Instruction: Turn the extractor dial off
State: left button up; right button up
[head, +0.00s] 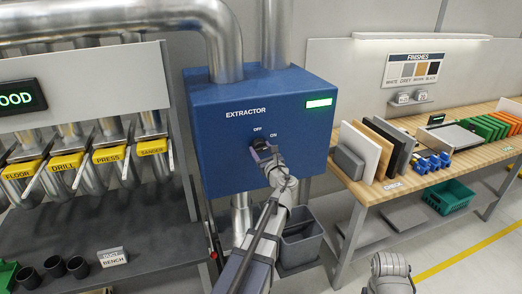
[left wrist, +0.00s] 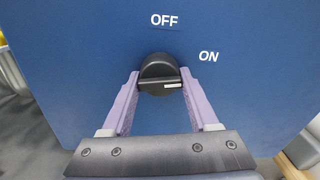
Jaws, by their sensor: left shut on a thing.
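The blue extractor box (head: 225,160) hangs on the wall in the middle of the head view, with OFF and ON printed on its front. The black dial (left wrist: 160,68) sits below these words in the left wrist view. Its white mark lies to the right of its middle, on the ON side rather than under OFF. My left gripper (left wrist: 158,88) has one purple finger on each side of the dial and is shut on it. In the head view my left gripper (head: 264,152) hides most of the dial.
A green lit display (head: 319,102) is on the extractor's upper right. A grey bin (head: 301,240) stands below it. A wooden bench (head: 375,192) with upright panels is on the right. Yellow-labelled duct gates (head: 108,154) line the left wall.

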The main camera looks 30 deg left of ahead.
pick_arm(q)
jog(key=n, duration=0.4)
jog(key=shift+n, duration=0.3)
jog(key=n, duration=0.3)
jog(key=shift+n, duration=0.3)
jog(key=n, duration=0.4)
jog(key=shift+r, duration=0.1)
jog(key=shift+n, duration=2)
jog(key=o, duration=1.4)
jog(key=shift+c, duration=0.2)
jog(key=shift+d, duration=0.1)
